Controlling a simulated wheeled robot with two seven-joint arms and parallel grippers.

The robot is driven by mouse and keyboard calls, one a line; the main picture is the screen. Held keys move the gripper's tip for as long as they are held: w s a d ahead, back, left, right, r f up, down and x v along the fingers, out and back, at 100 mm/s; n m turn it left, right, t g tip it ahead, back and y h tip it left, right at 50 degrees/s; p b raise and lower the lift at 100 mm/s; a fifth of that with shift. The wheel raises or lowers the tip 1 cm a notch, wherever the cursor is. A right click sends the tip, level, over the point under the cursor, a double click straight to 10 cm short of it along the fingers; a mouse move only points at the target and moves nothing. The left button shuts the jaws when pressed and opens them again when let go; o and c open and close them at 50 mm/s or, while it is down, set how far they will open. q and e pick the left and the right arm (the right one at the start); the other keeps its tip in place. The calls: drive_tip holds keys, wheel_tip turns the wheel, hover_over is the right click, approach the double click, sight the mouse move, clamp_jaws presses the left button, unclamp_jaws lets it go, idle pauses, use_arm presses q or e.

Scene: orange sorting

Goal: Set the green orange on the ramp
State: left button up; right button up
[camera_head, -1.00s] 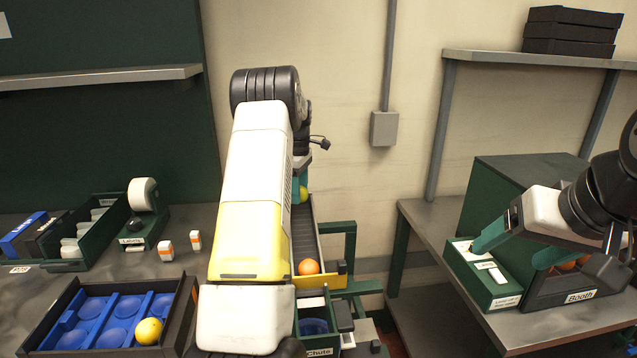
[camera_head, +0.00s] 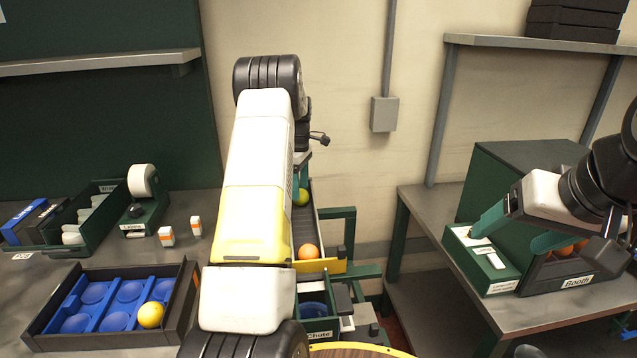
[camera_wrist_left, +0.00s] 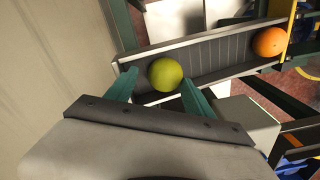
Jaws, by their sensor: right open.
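The green orange (camera_head: 300,197) rests on the ribbed grey ramp (camera_head: 306,226), near its far end. It also shows in the left wrist view (camera_wrist_left: 165,74), lying on the ramp (camera_wrist_left: 215,56) between the two teal fingers of my left gripper (camera_wrist_left: 160,77). Those fingers are spread, with a visible gap on the left side of the fruit. In the head view my left arm hides most of that gripper. My right gripper (camera_head: 505,240) is open over the booth table at the right, far from the ramp, with no fruit between its fingers.
An orange fruit (camera_head: 308,252) sits at the ramp's near end, by a yellow edge. A blue-celled tray (camera_head: 60,292) at the left holds a yellow fruit (camera_head: 150,315). A chute bin (camera_head: 316,312) stands before the ramp. A booth crate (camera_head: 570,282) holds orange fruits.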

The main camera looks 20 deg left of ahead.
use_arm(q)
drive_tip(key=shift+w+r, duration=0.15)
drive_tip(key=shift+r, duration=0.05)
drive_tip(key=shift+w+a+r, duration=0.1)
drive_tip(key=shift+r, duration=4.25)
drive_tip(key=shift+s, duration=0.2)
drive_tip(key=s+d+r+m+t+h, duration=0.1)
drive_tip(key=s+d+r+m+t, duration=0.1)
drive_tip(key=s+d+r+m, duration=0.45)
drive_tip(key=s+d+r+m+t, duration=0.1)
drive_tip(key=s+d+r+m, duration=0.3)
drive_tip(key=s+r, duration=0.5)
drive_tip(key=s+d+f+m+t, duration=0.1)
drive_tip(key=s+d+m, duration=0.3)
drive_tip(key=s, duration=0.6)
drive_tip(key=s+d+f+m+t+h, duration=0.1)
drive_tip(key=s+d+f+m+t, duration=0.1)
drive_tip(key=s, duration=0.9)
drive_tip(key=d+f+m, duration=0.1)
drive_tip(key=d+m, duration=0.1)
drive_tip(key=d, duration=0.1)
drive_tip(key=shift+f, duration=0.4)
